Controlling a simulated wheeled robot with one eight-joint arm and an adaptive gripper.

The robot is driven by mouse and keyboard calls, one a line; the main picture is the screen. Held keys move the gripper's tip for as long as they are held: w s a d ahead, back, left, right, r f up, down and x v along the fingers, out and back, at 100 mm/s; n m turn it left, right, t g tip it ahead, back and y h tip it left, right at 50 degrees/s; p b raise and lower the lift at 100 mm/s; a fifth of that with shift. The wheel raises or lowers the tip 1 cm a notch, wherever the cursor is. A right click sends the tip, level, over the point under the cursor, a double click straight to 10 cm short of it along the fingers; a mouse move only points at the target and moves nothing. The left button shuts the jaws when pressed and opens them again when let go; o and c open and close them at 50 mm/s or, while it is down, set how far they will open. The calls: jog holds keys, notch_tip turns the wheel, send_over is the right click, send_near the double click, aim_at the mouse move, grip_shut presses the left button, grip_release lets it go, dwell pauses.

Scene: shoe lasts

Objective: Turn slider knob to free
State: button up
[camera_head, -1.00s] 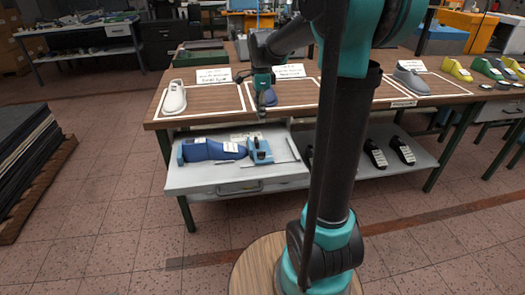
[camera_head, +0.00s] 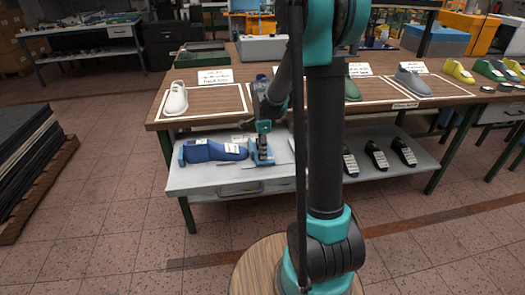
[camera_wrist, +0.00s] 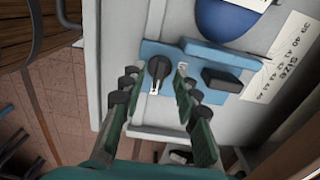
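A blue slider device (camera_head: 255,188) sits on the grey lower shelf; it also shows in the wrist view (camera_wrist: 215,58). On it, in the wrist view, is a dark round knob (camera_wrist: 158,67) with a pointer part aimed toward the bottom of the picture. A small white mark lies just below the pointer and another lies to the right. My gripper (camera_wrist: 167,80) is open above the device, with the knob close to the left fingertip. I cannot tell whether they touch. In the head view my gripper (camera_head: 263,142) hides much of the device.
A blue shoe last (camera_head: 213,151) lies left of the device, with a white label strip. The grey lower shelf (camera_head: 200,180) sits below the wooden tabletop (camera_head: 215,105), whose edge is close to my arm.

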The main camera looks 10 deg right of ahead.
jog(key=shift+f, duration=0.2)
grip_shut()
